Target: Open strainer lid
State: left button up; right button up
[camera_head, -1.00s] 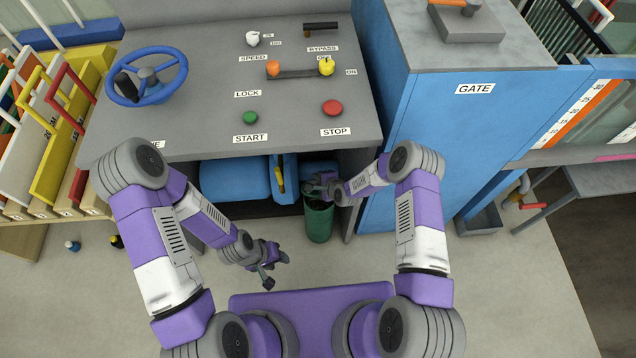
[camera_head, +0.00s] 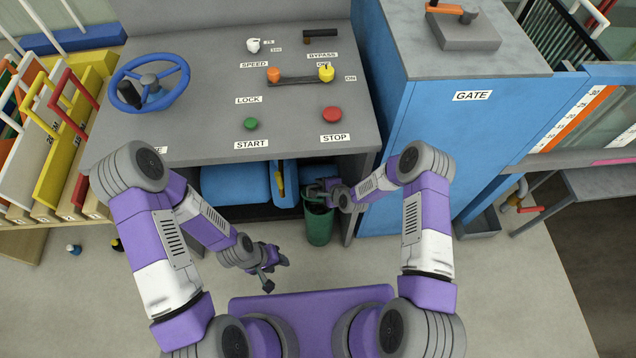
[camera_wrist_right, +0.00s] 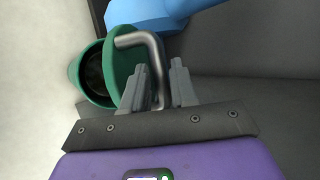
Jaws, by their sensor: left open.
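The strainer is a dark green round pot (camera_head: 319,228) under the right part of the console. In the right wrist view its dark inside shows at the left, beside the green lid (camera_wrist_right: 122,66), which stands tilted up from the rim. A bent metal handle (camera_wrist_right: 152,48) rises from the lid. In the head view this gripper (camera_head: 318,190) is partly hidden at the pot's top. My left gripper (camera_head: 277,274) is open and empty above the floor.
The grey console (camera_head: 200,110) overhangs the pot, with a blue rounded housing (camera_head: 235,182) left of it. The blue gate cabinet (camera_head: 430,120) stands close on the right.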

jog(key=shift+p+v, duration=0.55)
jog(key=shift+v, duration=1.65)
